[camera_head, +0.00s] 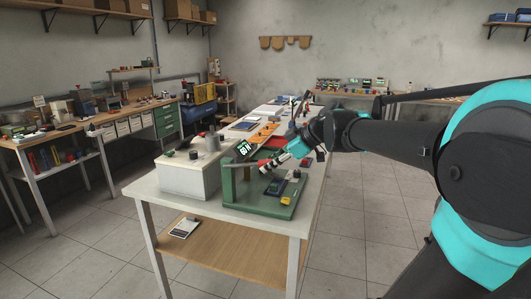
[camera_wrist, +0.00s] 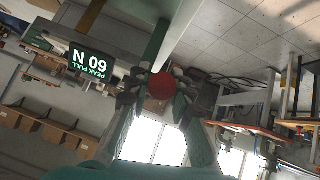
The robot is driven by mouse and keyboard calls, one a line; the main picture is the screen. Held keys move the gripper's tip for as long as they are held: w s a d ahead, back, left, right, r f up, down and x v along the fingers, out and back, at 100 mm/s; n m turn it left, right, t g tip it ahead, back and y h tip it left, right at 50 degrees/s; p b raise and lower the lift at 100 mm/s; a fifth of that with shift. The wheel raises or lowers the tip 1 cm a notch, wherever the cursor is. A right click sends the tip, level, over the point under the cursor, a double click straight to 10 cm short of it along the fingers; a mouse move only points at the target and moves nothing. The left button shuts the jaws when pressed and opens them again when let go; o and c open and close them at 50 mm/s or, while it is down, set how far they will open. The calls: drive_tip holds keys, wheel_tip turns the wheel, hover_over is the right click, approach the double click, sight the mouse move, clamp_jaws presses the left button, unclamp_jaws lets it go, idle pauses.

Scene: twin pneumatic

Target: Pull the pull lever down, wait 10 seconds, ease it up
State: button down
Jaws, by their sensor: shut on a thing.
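The pull lever's round red knob (camera_wrist: 161,86) sits between the two fingers in the wrist view. My gripper (camera_wrist: 159,93) is shut on it, one finger on each side. In the head view my gripper (camera_head: 286,158) reaches from the right to the green test stand (camera_head: 241,196) on the near end of the bench, and it hides the knob there. The lever's angle cannot be told. A dark display (camera_head: 243,149) stands above the stand.
A pale box unit (camera_head: 187,177) with knobs on top stands left of the stand. A dark device and a yellow item (camera_head: 287,200) lie on the green base. The bench (camera_head: 152,184) runs back with more tools. Floor to its left is clear.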

drive_tip(key=shift+s+d+f+t+y, duration=0.15)
drive_tip(key=shift+f+t+y, duration=0.25)
drive_tip(key=shift+f+y, duration=0.95)
drive_tip(key=shift+f+h, duration=0.3)
drive_tip(key=shift+h, duration=0.05)
drive_tip(key=c, duration=1.3)
unclamp_jaws()
drive_tip(key=shift+d, duration=0.1)
drive_tip(key=v, duration=1.2)
